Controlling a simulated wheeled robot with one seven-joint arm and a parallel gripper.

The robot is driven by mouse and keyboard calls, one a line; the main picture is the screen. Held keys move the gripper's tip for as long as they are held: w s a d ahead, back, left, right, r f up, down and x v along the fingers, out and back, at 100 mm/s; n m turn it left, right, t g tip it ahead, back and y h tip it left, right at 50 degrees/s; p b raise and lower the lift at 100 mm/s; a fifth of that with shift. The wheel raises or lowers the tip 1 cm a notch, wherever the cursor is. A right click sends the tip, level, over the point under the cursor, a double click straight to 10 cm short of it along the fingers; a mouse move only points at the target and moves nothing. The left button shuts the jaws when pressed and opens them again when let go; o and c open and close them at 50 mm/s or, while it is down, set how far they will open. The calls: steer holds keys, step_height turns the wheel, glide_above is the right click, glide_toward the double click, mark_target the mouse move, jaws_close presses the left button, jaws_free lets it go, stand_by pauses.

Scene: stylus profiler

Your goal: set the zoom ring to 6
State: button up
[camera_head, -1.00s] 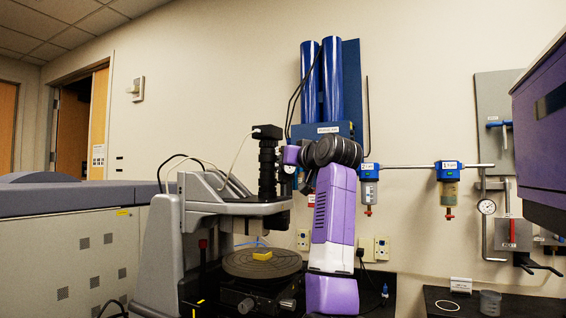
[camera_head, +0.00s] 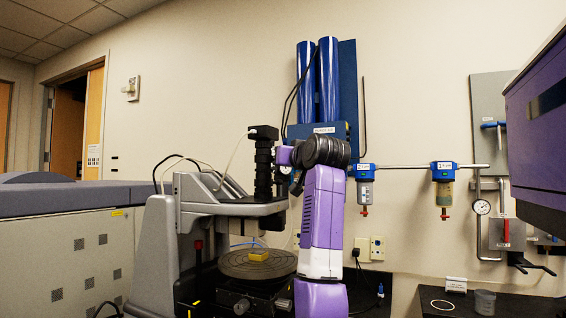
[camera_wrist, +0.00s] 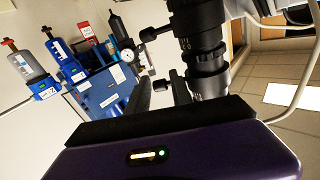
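The zoom lens tube with its rings (camera_head: 264,168) stands upright, black, on the profiler's grey arm in the head view. In the wrist view the tube (camera_wrist: 207,60) is close up, just right of my fingers, with ribbed rings and side thumbscrews. My gripper (camera_wrist: 160,88) has its two dark fingers apart, with a visible gap and nothing clearly held between them. The right finger is next to the tube; I cannot tell whether it touches. In the head view my gripper (camera_head: 284,156) is level with the tube's upper part, at its right. The ring's scale numbers are not readable.
Cables loop left of the tube. Blue cylinders (camera_head: 328,80) and regulators (camera_head: 444,172) are on the wall behind and to the right.

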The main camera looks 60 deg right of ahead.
steer(key=b+v, duration=0.2)
steer(key=v, duration=0.5)
steer(key=shift+s+a, duration=0.15)
steer(key=shift+a, duration=0.05)
stand_by(0.3)
